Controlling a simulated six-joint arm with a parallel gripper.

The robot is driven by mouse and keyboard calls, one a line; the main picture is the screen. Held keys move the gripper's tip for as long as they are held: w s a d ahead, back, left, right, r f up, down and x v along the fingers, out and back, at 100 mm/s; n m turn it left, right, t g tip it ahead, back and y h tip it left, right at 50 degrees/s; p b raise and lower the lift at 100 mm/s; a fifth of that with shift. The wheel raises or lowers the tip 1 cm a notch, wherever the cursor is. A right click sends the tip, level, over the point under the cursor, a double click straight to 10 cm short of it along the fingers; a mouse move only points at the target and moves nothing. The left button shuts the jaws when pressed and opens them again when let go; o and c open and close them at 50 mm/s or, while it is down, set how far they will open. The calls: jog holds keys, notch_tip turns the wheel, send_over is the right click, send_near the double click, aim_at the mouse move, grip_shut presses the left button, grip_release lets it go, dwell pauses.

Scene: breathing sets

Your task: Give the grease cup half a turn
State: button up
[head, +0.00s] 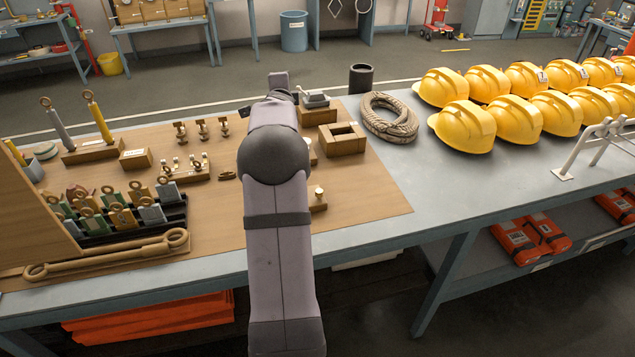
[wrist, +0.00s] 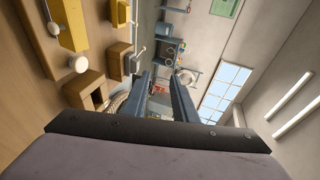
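I cannot tell for sure which thing is the grease cup. A small block with a pale round knob (head: 318,194) stands just right of my arm in the head view. In the wrist view a pale round knob (wrist: 79,64) sticks out from a yellowish wooden block (wrist: 68,25); it may be the same piece. Small brass fittings (head: 202,129) stand in a row on the brown mat, left of my arm. My gripper (wrist: 162,84) shows two dark fingers apart, with nothing between them. In the head view my own arm hides most of it.
The brown mat (head: 370,208) also carries a fitting rack (head: 185,175), padlocks (head: 122,215), a large wrench (head: 105,256) and a hollow wooden block (head: 342,140). A rope coil (head: 390,118), a dark cup (head: 361,78) and yellow helmets (head: 515,120) stand on the bench.

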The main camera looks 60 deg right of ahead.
jog(key=a+f+n+g+y, duration=0.2)
jog(key=a+f+n+y, duration=0.25)
jog(key=f, duration=0.35)
jog(key=n+g+y, duration=0.4)
jog(key=g, duration=0.3)
send_near(319, 191)
jog(key=shift+h, duration=0.25)
jog(key=shift+p+x, duration=1.85)
jog(key=shift+x, duration=2.2)
jog(key=shift+a, duration=0.15)
jog(key=shift+f, duration=0.1)
grip_shut()
